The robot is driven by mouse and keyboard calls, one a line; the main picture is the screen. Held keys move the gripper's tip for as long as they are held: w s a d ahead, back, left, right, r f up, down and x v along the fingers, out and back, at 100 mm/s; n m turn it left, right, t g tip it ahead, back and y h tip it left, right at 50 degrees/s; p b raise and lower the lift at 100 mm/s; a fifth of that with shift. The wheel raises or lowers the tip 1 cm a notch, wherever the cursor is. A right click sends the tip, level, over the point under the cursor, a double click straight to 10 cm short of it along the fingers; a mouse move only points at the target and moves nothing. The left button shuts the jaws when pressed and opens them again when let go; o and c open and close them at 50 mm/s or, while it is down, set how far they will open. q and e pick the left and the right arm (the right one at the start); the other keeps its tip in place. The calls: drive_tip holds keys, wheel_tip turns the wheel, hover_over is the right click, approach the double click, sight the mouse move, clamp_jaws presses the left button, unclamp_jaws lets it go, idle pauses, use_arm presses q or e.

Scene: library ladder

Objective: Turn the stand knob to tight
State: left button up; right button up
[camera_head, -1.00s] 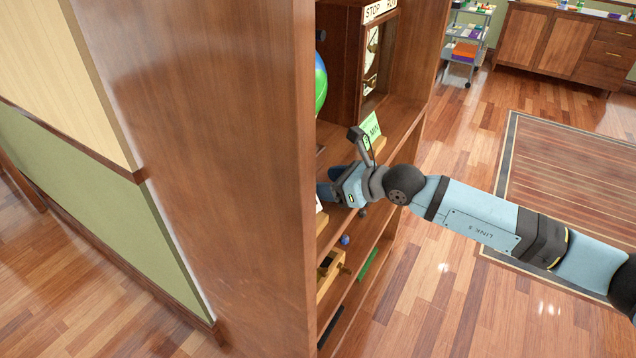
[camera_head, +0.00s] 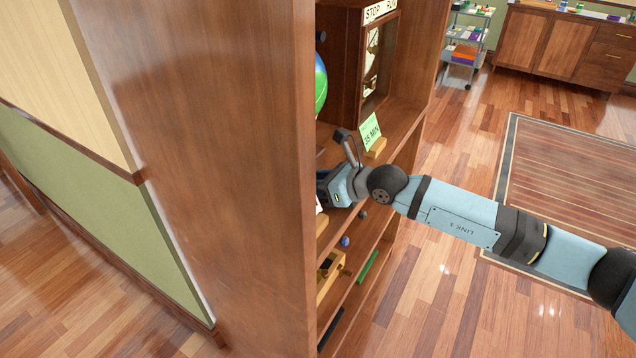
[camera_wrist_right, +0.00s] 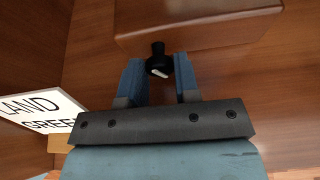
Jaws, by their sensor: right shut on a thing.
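In the right wrist view, the stand knob (camera_wrist_right: 158,61) is small and black with a white pointer mark. It sits at the edge of a brown wooden block (camera_wrist_right: 205,22), which I take to be the stand. My right gripper (camera_wrist_right: 159,70) is shut on the knob, one blue finger on each side of it. The knob is hidden there too. My left gripper is not in view.
The tall bookcase side panel (camera_head: 215,150) blocks much of the head view. A wooden box marked "STOP" and "RUN" (camera_head: 340,75), a globe (camera_head: 320,82) and a green "35 MIN" card (camera_head: 370,132) are on the shelf near my arm. Open floor lies right.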

drive_tip(key=shift+m, duration=0.4)
drive_tip(key=o, duration=0.9)
drive_tip(key=p+v, duration=0.1)
drive_tip(key=v, duration=1.2)
drive_tip(key=shift+d, duration=0.45)
drive_tip(key=shift+r, duration=0.15)
